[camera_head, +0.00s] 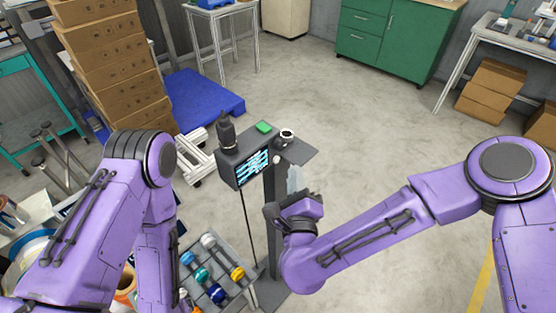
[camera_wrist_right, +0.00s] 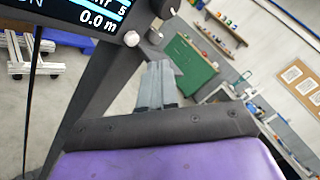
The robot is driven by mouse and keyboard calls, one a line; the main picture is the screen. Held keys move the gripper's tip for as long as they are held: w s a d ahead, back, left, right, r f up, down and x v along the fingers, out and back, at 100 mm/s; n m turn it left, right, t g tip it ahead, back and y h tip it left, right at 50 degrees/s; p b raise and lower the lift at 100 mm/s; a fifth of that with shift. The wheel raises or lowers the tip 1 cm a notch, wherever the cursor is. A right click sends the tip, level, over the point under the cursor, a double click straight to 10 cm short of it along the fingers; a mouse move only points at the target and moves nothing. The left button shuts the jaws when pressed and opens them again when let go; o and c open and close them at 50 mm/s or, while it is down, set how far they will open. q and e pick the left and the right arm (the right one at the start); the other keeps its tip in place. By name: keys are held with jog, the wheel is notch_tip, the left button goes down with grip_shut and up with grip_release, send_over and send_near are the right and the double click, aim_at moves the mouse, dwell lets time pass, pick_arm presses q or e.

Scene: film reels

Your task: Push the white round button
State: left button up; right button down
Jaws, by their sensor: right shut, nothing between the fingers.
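A dark machine (camera_head: 232,165) with a lit screen (camera_head: 253,168) stands on a post in the middle of the head view. In the right wrist view, a small white round button (camera_wrist_right: 131,39) sits at the lower right corner of the screen (camera_wrist_right: 75,12). My right gripper (camera_head: 294,174) is shut and empty, fingers pointing up, just right of the post and below the machine. In the right wrist view its fingertips (camera_wrist_right: 157,66) appear below and right of the button, apart from it. My left gripper is out of view.
A green block (camera_head: 263,127) and a dark round part with a white ring (camera_head: 287,135) are on top of the machine. A grey tray (camera_head: 243,288) with colored reels is below. Stacked boxes (camera_head: 110,62) and a blue pallet (camera_head: 205,98) stand behind left.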

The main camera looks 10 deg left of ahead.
jog(key=shift+s+d, duration=0.45)
jog(key=shift+d, duration=0.2)
jog(key=shift+s+d, duration=0.45)
jog(key=shift+d, duration=0.15)
jog(key=s+d+f+n+g, duration=0.2)
jog(key=s+f+n+g, duration=0.1)
jog(key=f+n, duration=0.3)
jog(key=s+d+f+n+g+y+b, duration=0.1)
jog(key=s+d+f+n+g, duration=0.15)
jog(key=f, duration=0.55)
jog(key=s+d+f+n+g, duration=0.1)
jog(key=s+f+n+g, duration=0.15)
jog(key=f+n, duration=0.35)
jog(key=s+d+f+n+g+h, duration=0.1)
jog(key=s+d+f, duration=0.3)
jog(key=d, duration=0.4)
jog(key=s+d+f+n+g+h+b, duration=0.1)
jog(key=s+d+f+g+h, duration=0.2)
jog(key=s+d, duration=0.3)
jog(key=s+d+f+n+g+h, duration=0.1)
jog(key=s+d+f+g+h, duration=0.2)
jog(key=d, duration=0.6)
notch_tip(320, 180, down, 3)
jog(key=shift+s+d+r+b, duration=0.2)
jog(key=shift+s+d+b, duration=0.2)
jog(key=shift+s, duration=0.85)
